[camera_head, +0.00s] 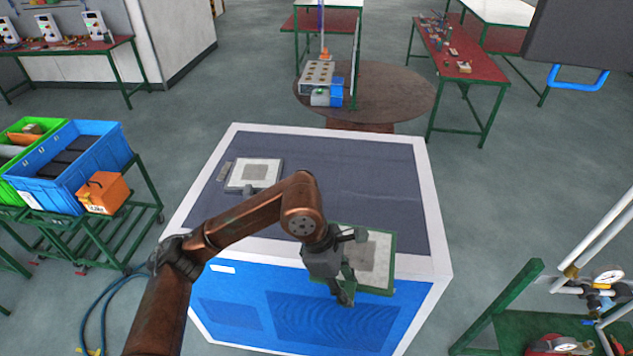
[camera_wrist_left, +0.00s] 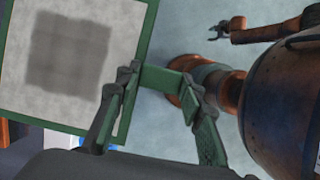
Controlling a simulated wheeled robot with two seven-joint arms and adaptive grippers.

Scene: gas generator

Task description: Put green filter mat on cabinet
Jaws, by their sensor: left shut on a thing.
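The green filter mat (camera_head: 378,248) is a pale panel with a grey square centre and a green frame. My left gripper (camera_head: 343,290) is shut on a green tab at its edge. In the left wrist view, the mat (camera_wrist_left: 65,55) fills the upper left and the tab lies between the fingertips (camera_wrist_left: 160,78). The cabinet (camera_head: 330,160) is white-edged with a dark top and blue front. The mat is over its near right edge; I cannot tell whether it touches. My right gripper (camera_wrist_left: 222,29) shows small in the left wrist view, its opening unclear.
A similar grey-framed panel (camera_head: 254,174) lies on the cabinet top's left part. The top's far right is clear. A cart with a blue crate (camera_head: 68,165) and an orange box (camera_head: 104,193) stands left. Pipes with a gauge (camera_head: 607,275) stand right.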

